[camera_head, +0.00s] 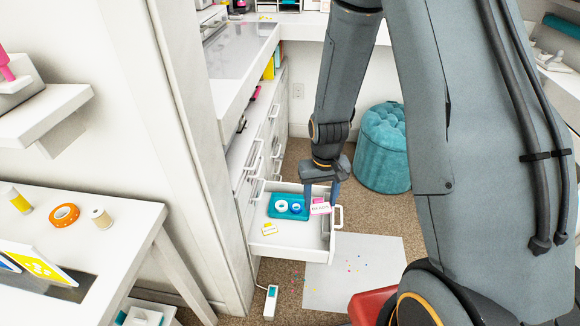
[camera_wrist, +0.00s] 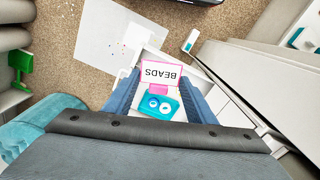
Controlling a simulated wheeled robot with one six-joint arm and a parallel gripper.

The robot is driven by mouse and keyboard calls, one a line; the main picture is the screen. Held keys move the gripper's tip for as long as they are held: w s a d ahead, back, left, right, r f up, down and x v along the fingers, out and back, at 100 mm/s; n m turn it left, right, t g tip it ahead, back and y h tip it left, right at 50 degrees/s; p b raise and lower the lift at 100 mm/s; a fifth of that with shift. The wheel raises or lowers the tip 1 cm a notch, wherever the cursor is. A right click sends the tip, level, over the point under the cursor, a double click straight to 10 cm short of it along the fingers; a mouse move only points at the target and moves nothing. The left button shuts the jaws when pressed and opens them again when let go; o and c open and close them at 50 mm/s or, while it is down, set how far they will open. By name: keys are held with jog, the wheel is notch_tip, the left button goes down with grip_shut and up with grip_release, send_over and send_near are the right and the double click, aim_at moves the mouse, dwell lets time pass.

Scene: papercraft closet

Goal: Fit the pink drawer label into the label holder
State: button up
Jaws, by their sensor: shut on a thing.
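The pink drawer label (camera_head: 320,209) is a white card with a pink border and the word BEADS. It also shows in the wrist view (camera_wrist: 161,72), upside down, with a pink part (camera_wrist: 158,90) next to it. My gripper (camera_head: 321,203) is shut on the label, one blue finger on each side, and holds it above the front end of the open drawer (camera_head: 290,254). The drawer's handle (camera_head: 339,217) is on its right face in the head view. I cannot make out the label holder in either view.
A teal tray (camera_head: 272,213) with white and blue rings lies in the drawer, beside a small yellow-and-white item (camera_head: 269,228). A white sheet with colored dots (camera_head: 380,285) lies on the floor. A teal pouf (camera_head: 383,150) stands behind; a white device (camera_head: 271,300) lies near the cabinet.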

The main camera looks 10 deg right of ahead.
aim_at(307, 241)
jog(key=w+f+n+b, duration=0.5)
jog(key=f+n+b, duration=0.2)
jog(key=f+b, duration=0.5)
jog(key=w+f+n+b, duration=0.6)
jog(key=f+b, duration=0.6)
jog(key=f, duration=0.2)
jog(key=shift+d+f+n, duration=0.2)
jog(key=shift+f+n, duration=0.05)
jog(key=shift+n, duration=0.45)
jog(key=shift+w, duration=0.1)
jog(key=shift+f+b, duration=0.1)
jog(key=shift+b, duration=0.2)
jog(key=shift+f+b, duration=1)
jog(key=shift+f, duration=3.7)
jog(key=shift+f, duration=0.2)
jog(key=o, duration=1)
jog(key=shift+b, duration=0.35)
